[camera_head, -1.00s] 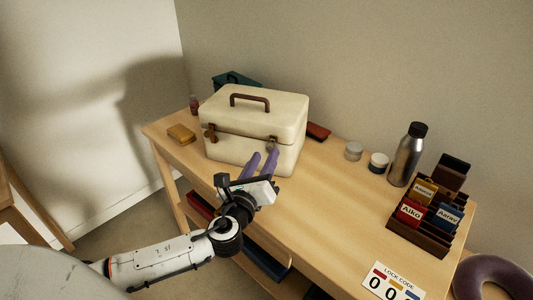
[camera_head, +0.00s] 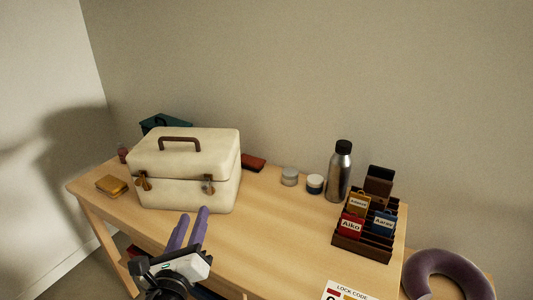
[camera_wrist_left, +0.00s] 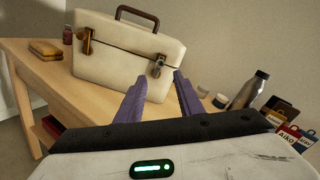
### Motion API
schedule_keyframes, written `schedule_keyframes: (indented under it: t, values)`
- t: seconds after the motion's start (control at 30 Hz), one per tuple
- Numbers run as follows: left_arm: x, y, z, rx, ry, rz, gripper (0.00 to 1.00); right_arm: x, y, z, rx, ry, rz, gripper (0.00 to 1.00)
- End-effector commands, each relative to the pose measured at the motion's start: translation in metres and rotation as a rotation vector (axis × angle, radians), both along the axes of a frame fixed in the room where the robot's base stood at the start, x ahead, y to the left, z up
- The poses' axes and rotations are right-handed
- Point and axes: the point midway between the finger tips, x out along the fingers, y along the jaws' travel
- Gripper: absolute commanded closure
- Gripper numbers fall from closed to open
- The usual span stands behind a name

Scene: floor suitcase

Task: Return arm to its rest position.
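My left gripper (camera_head: 187,229) has purple fingers. It is at the front edge of the table, in front of the cream case, with a gap between it and the case. In the left wrist view the two fingers (camera_wrist_left: 158,98) stand apart with nothing between them. The cream case (camera_head: 184,171) stands shut on the wooden table, with a brown handle on top and two latches on its front. It also shows in the left wrist view (camera_wrist_left: 115,60). My right gripper is not in view.
On the wooden table (camera_head: 262,228) are a yellow box (camera_head: 112,186), two small jars (camera_head: 290,176), a steel bottle (camera_head: 339,172) and a dark rack (camera_head: 361,243) of name tags. A lock code card (camera_head: 345,291) is at the front. A purple ring cushion (camera_head: 447,276) is at right.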

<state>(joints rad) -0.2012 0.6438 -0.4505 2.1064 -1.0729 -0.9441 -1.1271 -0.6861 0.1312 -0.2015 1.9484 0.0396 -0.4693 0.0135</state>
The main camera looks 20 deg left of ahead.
Motion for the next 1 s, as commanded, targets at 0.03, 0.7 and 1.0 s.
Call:
schedule_keyframes:
  t: [0.03,0.7,1.0]
  values:
    - [0.000,0.000,0.000,-0.002,0.000,0.001,0.66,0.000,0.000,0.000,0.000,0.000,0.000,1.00]
    - [-0.190,-0.057,-0.148,-1.814,0.186,1.068,0.66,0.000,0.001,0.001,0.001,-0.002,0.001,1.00]
    - [-0.219,-0.101,-0.172,-2.092,0.216,1.300,0.66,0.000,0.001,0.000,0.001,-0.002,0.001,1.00]
